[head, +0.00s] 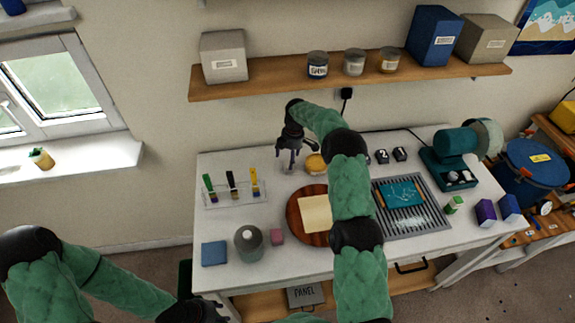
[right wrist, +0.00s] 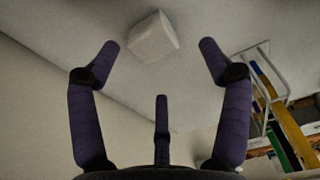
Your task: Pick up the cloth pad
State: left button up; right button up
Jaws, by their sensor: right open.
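A small whitish, pad-like block, which looks like the cloth pad (right wrist: 152,38), lies on the white table in the right wrist view. It is ahead of and between the spread fingers of my right gripper (right wrist: 158,75), with no finger touching it. In the head view my right gripper (head: 289,150) is open, pointing down over the back of the table, and mostly hides the pad. My left gripper (head: 203,311) is only partly in view at the bottom edge, and its fingers cannot be made out.
Brushes in a clear rack (head: 235,192) stand left of my right gripper; an amber jar (head: 315,164) is close on its right. A shelf (head: 280,86) hangs above.

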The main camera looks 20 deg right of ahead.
jog(key=f, duration=0.4)
jog(key=shift+w+d+f, duration=0.15)
jog(key=shift+w+f, duration=0.1)
jog(key=shift+f, duration=0.55)
jog(key=c, duration=1.2)
